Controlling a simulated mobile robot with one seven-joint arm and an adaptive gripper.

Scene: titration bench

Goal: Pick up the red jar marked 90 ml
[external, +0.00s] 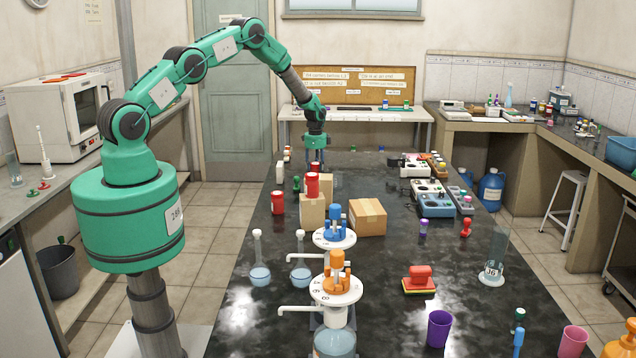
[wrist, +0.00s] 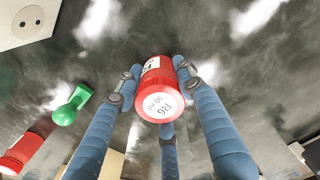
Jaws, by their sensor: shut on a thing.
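The red jar marked 90 ml (wrist: 158,88) has a white end face that reads "R6" and "90 ml" in the wrist view. My gripper (wrist: 157,75) is shut on it, with blue fingers on its left and right sides and another below. In the external view my gripper (external: 315,152) is at the far part of the black bench, and a red jar (external: 315,167) shows at its fingers. I cannot tell whether the jar touches the bench.
Nearer on the bench, one red jar (external: 312,186) stands on a cardboard box (external: 312,210) and another red jar (external: 278,203) stands left of it.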

